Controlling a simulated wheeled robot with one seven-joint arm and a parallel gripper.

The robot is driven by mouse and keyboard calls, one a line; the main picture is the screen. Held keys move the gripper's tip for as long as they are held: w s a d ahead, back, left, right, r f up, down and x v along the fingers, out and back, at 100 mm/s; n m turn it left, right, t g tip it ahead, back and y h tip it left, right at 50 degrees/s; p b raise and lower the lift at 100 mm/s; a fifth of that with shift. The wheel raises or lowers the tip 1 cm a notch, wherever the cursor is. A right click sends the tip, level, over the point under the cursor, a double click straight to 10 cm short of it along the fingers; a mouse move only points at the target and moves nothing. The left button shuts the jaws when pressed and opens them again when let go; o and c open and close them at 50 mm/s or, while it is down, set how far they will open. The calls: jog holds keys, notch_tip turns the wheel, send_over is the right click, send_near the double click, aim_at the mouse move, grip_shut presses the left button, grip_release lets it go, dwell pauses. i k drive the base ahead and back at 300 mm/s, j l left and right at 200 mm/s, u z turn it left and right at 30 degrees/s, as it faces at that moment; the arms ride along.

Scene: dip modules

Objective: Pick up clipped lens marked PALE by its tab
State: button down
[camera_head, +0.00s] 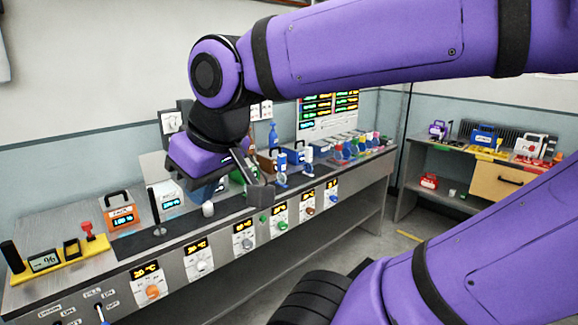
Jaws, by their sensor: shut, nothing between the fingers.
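My gripper (260,192) is shut and empty, pointing down over the front part of the long grey bench. No label reading PALE is legible, so I cannot tell which thing is the clipped lens. A row of small coloured items (352,147), some round, stands toward the bench's right end, beyond my gripper. They are too small to make out tabs or markings. My gripper and wrist hide part of the bench's middle.
The bench (62,285) has dials and displays along its front. An orange box (122,217) and yellow stand (60,268) are at left. Blue-and-white items (281,168) stand just right of my gripper. A second shelf (464,158) holding cases is at far right.

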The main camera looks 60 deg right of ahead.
aim_at(308, 168)
jog(key=z, duration=1.85)
jog(key=i+l, duration=0.25)
jog(key=i, duration=0.25)
jog(key=i+l, duration=0.2)
jog(key=i, duration=0.3)
jog(key=i+l+u, duration=0.1)
jog(key=i+l, duration=0.15)
jog(key=i, duration=0.2)
jog(key=i+l, duration=0.25)
jog(key=i, duration=0.25)
jog(key=i+l, duration=0.25)
jog(key=i, duration=0.2)
jog(key=i+u, duration=0.05)
